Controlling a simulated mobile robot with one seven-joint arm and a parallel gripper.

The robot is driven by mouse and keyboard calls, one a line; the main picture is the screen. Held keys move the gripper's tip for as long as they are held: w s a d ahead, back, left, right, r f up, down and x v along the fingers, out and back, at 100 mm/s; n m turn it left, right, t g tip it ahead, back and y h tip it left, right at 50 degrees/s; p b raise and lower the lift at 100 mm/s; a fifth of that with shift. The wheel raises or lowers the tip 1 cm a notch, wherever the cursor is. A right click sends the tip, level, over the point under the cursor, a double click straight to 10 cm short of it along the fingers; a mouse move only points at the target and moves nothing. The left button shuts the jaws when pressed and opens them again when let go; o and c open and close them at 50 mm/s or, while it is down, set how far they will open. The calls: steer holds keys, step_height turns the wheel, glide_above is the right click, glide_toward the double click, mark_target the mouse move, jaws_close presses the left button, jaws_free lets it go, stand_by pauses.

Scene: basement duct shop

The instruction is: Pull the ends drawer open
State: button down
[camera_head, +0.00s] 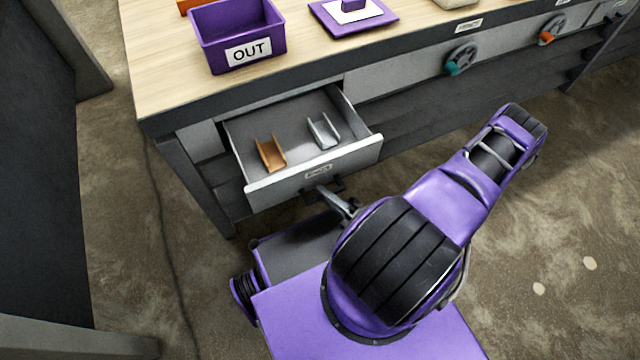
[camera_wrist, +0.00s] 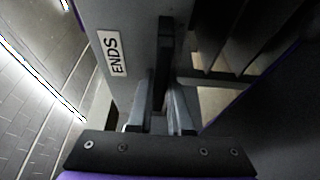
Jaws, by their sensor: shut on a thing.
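The ends drawer (camera_head: 262,194) stands open at the left end of the workbench, its front pulled well out from the bench face. Its ENDS label (camera_wrist: 113,53) reads clearly in the wrist view. Inside lie a copper-coloured channel piece (camera_head: 271,154) and a silver channel piece (camera_head: 323,132), apart from each other. My gripper (camera_head: 335,194) is at the drawer front, low and right of centre. In the wrist view my gripper (camera_wrist: 163,105) has its fingers closed around the dark drawer handle (camera_wrist: 165,45). The fingertips are partly hidden in the head view.
A purple OUT bin (camera_head: 238,55) and a purple tray (camera_head: 353,28) stand on the wooden benchtop (camera_head: 165,85). Teal (camera_head: 459,61) and orange (camera_head: 549,31) handled wheels sit on the bench front. A dark panel rises at left; floor lies between.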

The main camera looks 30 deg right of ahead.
steer(key=shift+s, duration=0.2)
steer(key=c, duration=0.8)
jaws_free()
steer(key=shift+c, duration=0.2)
steer(key=v, duration=1.7)
steer(key=shift+s, duration=0.2)
